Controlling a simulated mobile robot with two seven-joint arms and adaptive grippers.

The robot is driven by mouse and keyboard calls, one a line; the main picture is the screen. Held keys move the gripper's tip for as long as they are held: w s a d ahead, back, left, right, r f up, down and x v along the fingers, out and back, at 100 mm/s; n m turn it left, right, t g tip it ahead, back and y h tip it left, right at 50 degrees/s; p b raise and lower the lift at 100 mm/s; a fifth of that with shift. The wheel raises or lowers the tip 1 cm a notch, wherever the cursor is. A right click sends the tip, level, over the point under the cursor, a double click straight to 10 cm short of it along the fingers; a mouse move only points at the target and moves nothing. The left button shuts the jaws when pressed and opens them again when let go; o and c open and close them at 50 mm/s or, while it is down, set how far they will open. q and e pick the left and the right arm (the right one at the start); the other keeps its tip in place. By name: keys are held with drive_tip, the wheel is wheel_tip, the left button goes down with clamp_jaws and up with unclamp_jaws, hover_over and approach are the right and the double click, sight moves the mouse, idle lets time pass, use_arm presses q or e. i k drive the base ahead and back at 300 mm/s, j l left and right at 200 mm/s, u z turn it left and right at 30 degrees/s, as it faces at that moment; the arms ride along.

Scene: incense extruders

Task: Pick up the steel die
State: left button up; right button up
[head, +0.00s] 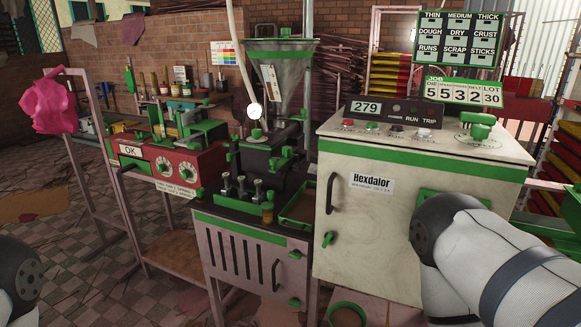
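I cannot pick out the steel die with certainty. Several small steel-coloured pieces (241,187) stand upright in a row on the dark front ledge of the extruder, at the middle of the head view; they are too small to tell apart. The extruder (262,160) is black and green, with a grey metal hopper (283,72) above it. Neither gripper is in view. Only a dark joint of my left arm shows at the lower left, and white links of my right arm at the lower right, in front of the Hexdalor cabinet.
The white Hexdalor cabinet (370,230) stands right of the extruder. A shallow green-rimmed tray (301,206) lies between them. A red machine (172,165) marked OK stands left. A pink cloth (57,102) hangs on a post. Tiled floor (110,265) is open at the lower left.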

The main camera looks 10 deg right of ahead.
sight(242, 194)
drive_tip(key=i+j+z, duration=0.4)
drive_tip(key=j, duration=0.2)
drive_tip(key=j+z, duration=0.15)
drive_tip(key=j, duration=0.2)
drive_tip(key=i+j+z, duration=0.2)
drive_tip(key=j, duration=0.15)
drive_tip(key=k, duration=0.05)
